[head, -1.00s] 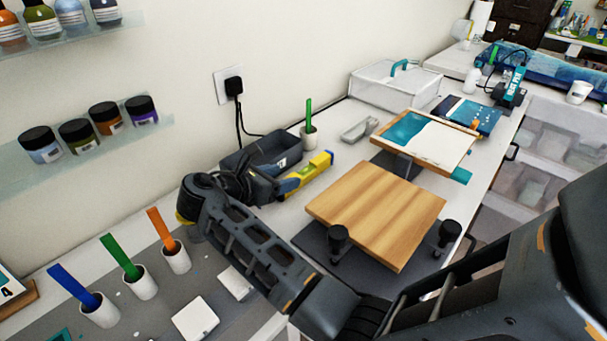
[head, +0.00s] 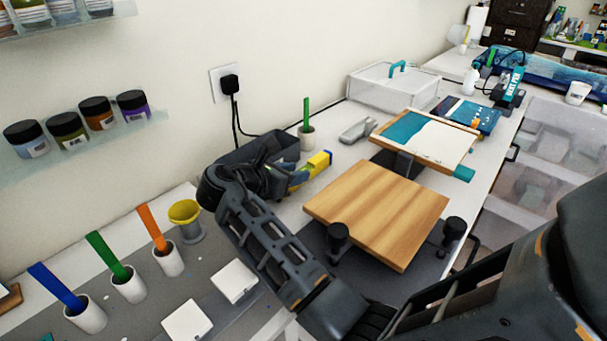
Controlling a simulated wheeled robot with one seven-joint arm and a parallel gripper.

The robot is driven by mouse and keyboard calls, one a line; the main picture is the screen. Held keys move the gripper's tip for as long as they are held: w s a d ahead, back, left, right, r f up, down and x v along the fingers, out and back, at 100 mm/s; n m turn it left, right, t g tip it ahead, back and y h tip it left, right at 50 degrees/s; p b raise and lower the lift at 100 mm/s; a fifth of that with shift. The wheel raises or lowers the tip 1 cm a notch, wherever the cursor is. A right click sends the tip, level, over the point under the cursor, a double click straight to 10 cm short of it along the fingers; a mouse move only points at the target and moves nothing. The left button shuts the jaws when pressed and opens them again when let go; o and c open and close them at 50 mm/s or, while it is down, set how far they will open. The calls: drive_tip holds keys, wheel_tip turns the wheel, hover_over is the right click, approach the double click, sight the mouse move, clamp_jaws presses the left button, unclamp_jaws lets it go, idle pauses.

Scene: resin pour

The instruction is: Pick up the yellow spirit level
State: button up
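The yellow spirit level (head: 320,160) lies on the white bench in the middle of the head view, between the dark bin and the wooden board. Only its far end shows clearly; my arm and gripper hide the rest. My gripper (head: 290,183) is at the near part of the level, pointing right along it. Its fingers are small and partly hidden, so I cannot tell whether they are open or touching the level.
A dark bin (head: 293,147) stands behind my gripper against the wall. A wooden board (head: 375,212) on dark supports is to the right. A yellow cup (head: 185,221) and cups with coloured sticks (head: 167,258) stand at left. A grey tool (head: 357,130) lies beyond the level.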

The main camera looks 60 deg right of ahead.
clamp_jaws()
drive_tip(key=shift+r, duration=0.15)
